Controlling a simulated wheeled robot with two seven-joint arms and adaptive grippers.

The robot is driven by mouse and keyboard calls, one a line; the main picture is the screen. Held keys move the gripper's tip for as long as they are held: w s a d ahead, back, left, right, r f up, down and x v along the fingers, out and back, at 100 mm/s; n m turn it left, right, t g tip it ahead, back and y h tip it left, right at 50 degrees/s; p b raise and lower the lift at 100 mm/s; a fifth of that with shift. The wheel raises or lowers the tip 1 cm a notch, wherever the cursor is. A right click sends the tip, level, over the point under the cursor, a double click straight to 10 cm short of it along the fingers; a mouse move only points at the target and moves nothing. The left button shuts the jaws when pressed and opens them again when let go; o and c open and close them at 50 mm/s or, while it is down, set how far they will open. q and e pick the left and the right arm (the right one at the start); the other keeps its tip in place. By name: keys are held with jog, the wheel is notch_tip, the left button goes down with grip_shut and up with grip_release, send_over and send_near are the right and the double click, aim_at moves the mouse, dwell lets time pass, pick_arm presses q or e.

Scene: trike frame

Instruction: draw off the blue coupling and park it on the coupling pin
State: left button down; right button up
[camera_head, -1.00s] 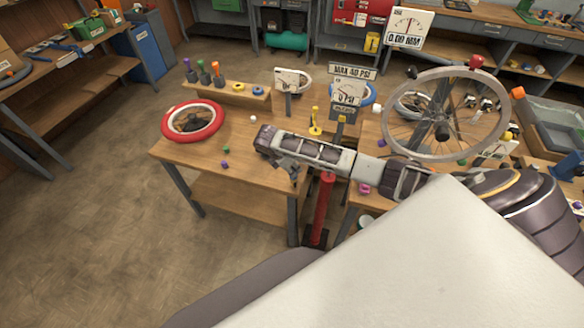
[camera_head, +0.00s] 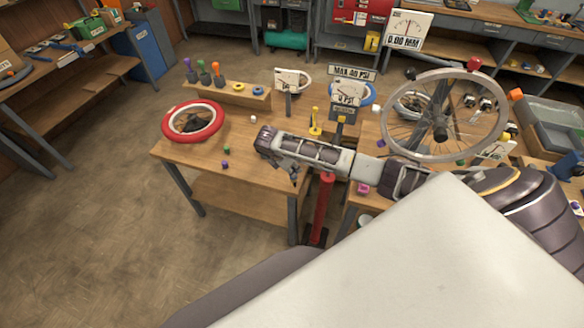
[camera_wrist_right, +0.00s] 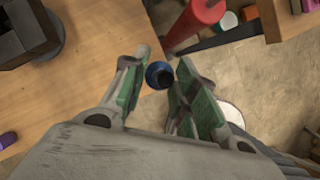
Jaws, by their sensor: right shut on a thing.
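The blue coupling (camera_wrist_right: 159,75) is a small round blue piece with a dark centre. In the right wrist view it sits between the fingertips of my right gripper (camera_wrist_right: 162,78), which is shut on it. In the head view the right gripper (camera_head: 292,178) hangs at the front right edge of the left workbench, close to the top of the red pump (camera_head: 322,205); the coupling is hidden there. A yellow upright pin on a base (camera_head: 315,125) stands on the bench behind my arm; I cannot tell whether it is the coupling pin. My left gripper is not in view.
A red-rimmed tyre (camera_head: 193,121) lies on the left workbench (camera_head: 190,152). A wooden rack (camera_head: 222,94) with coloured tools stands behind it. A spoked wheel (camera_head: 440,115) and gauge signs (camera_head: 347,93) stand to the right. Small cubes lie scattered on the bench.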

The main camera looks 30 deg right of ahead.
jog(key=shift+f, duration=1.75)
dwell(2.1)
jog(key=o, duration=1.1)
jog(key=shift+r, duration=0.1)
jog(key=shift+v, duration=5.95)
jog(key=shift+s+a, duration=0.1)
